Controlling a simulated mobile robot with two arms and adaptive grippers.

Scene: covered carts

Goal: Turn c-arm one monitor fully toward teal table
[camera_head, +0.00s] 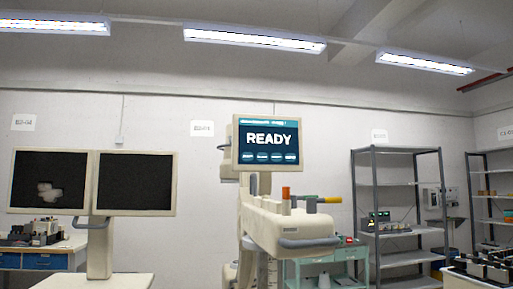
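A monitor (266,158) with a lit dark-blue screen reading "READY" stands upright on a beige machine (285,226) in the middle of the view. Its screen faces roughly toward me, turned slightly to the right. The machine has a grey front handle, an orange knob and a yellow-ended grey handle on top. A teal table (357,253) is partly hidden behind the machine, at its lower right. I cannot tell from markings whether this machine is c-arm one. Neither of my grippers is in view.
Two dark monitors (136,182) share a beige stand (100,252) at the left. Behind it is a blue-drawered bench (44,261). Grey metal shelves (397,151) stand at the right, with equipment (488,266) in the lower right corner. The floor is not visible.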

